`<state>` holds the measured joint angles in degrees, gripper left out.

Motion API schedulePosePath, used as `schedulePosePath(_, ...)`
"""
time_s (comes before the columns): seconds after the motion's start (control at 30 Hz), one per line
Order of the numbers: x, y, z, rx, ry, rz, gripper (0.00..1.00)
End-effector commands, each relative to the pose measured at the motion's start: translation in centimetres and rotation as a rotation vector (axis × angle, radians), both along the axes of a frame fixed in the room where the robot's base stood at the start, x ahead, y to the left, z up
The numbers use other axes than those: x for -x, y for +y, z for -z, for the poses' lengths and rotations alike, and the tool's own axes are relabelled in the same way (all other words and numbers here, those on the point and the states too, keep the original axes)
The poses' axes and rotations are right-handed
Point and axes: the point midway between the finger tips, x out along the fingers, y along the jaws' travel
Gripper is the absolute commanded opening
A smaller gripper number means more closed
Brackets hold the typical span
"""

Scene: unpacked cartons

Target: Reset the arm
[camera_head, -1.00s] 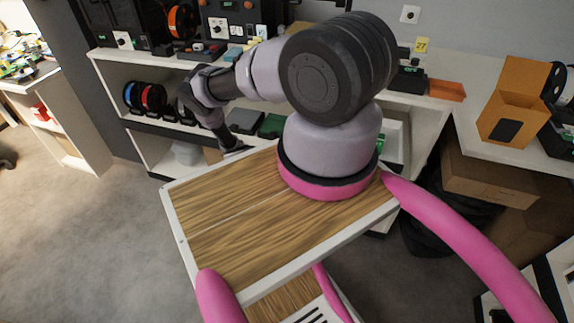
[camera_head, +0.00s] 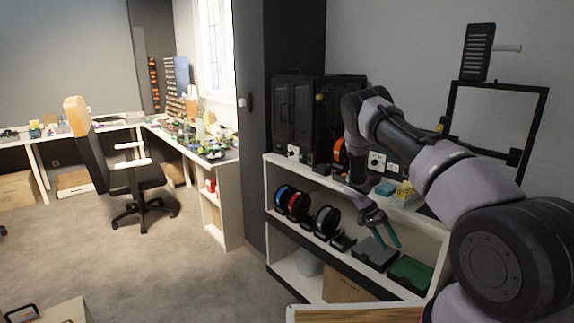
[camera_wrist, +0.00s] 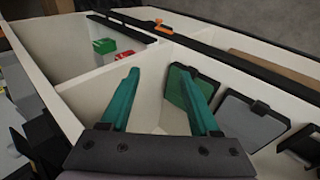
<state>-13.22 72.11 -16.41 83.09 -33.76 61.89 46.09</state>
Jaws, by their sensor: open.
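My gripper (camera_head: 382,232) hangs at the end of my arm, in front of the shelf unit in the head view. Its two teal fingers are apart. In the wrist view my gripper (camera_wrist: 156,74) is open, with nothing between its fingers. Behind the fingers are a green flat case (camera_wrist: 190,88) and a grey flat case (camera_wrist: 250,122) in a white compartment. My arm reaches in from the right edge of the head view, bent at the elbow, with the wrist pointing down.
The white shelf unit (camera_head: 275,205) holds several filament spools (camera_head: 297,205) and, lower right, a green case (camera_head: 410,273). A black enclosure (camera_head: 296,112) stands on top. An office chair (camera_head: 132,175) is at left. Open carpet (camera_head: 180,265) lies between.

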Motion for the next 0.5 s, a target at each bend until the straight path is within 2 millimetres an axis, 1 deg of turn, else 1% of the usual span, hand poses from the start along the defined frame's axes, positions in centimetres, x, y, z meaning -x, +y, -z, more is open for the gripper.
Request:
schedulePosePath(0.03, -0.7, 0.6, -3.1, -0.038, -0.029, 0.009, 0.62)
schedulePosePath(0.13, -1.4, 1.7, -8.4, -0.115, -0.076, 0.011, 0.62)
schedulePosePath(0.23, -1.5, 2.7, -13.8, -0.189, -0.124, 0.006, 0.62)
schedulePosePath(0.27, -1.4, 3.0, -15.3, -0.211, -0.14, 0.005, 0.62)
schedulePosePath(0.3, -1.2, 3.4, -17.4, -0.24, -0.159, -0.001, 0.62)
schedulePosePath(0.37, -0.8, 4.0, -20.5, -0.282, -0.191, -0.009, 0.62)
schedulePosePath(0.4, -0.5, 4.3, -22.5, -0.309, -0.213, -0.017, 0.62)
schedulePosePath(0.47, 0.2, 4.8, -25.4, -0.349, -0.246, -0.031, 0.62)
schedulePosePath(0.5, 0.8, 5.2, -27.4, -0.375, -0.27, -0.041, 0.62)
